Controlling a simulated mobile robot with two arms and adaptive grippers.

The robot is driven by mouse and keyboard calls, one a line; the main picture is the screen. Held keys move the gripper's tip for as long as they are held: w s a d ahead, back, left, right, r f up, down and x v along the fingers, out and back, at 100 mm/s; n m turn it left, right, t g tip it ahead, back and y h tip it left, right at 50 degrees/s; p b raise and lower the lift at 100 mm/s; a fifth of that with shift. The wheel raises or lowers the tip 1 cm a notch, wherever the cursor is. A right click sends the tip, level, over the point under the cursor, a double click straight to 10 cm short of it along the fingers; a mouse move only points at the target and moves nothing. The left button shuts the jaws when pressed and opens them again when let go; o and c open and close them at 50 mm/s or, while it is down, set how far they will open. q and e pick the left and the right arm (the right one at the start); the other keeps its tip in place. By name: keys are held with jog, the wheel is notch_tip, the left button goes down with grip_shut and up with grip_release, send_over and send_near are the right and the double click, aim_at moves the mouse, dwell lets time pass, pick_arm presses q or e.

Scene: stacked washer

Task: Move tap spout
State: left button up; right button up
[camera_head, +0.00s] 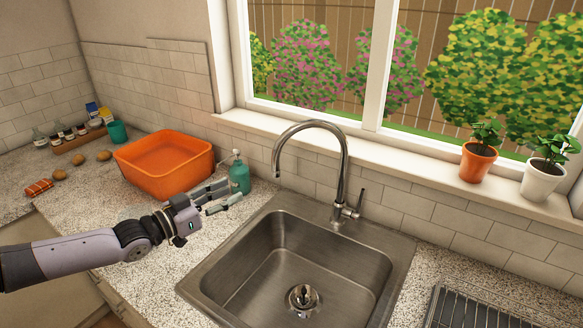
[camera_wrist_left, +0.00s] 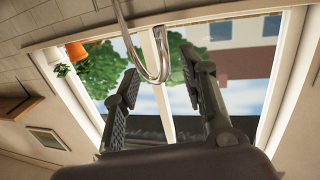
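The tap (camera_head: 345,160) is a tall silver gooseneck behind the sink. Its curved spout (camera_head: 312,125) arches to the left, with the outlet end (camera_head: 277,172) above the sink's back left rim. A small lever handle (camera_head: 350,212) is at its base on the right. My left gripper (camera_head: 233,192) is open and empty, left of the spout and apart from it, pointing toward it. In the left wrist view, the upside-down spout curve (camera_wrist_left: 155,78) appears between the two open fingers (camera_wrist_left: 160,72), beyond them. My right gripper is not in view.
The steel sink (camera_head: 225,270) lies in front of the tap. A green soap bottle (camera_head: 240,178) stands just behind my left fingers. An orange basin (camera_head: 165,180) is further left. Two potted plants (camera_head: 478,163) sit on the windowsill, and a wire rack (camera_head: 490,308) is at right.

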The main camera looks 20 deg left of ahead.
aim_at(272, 165)
pick_arm(q)
jog(key=x, duration=0.5)
jog(key=r+x, duration=0.1)
jog(key=x, duration=0.4)
jog(key=r+p+x, duration=0.1)
jog(key=x, duration=0.4)
jog(key=shift+w+a, duration=0.1)
jog(key=shift+w, duration=0.05)
jog(key=shift+w+d+f, duration=0.15)
jog(key=shift+w+d, duration=0.1)
jog(key=shift+w, duration=0.25)
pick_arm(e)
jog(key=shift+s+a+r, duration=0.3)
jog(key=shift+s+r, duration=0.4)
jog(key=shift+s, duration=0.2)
pick_arm(q)
jog(key=shift+c, duration=0.3)
grip_shut()
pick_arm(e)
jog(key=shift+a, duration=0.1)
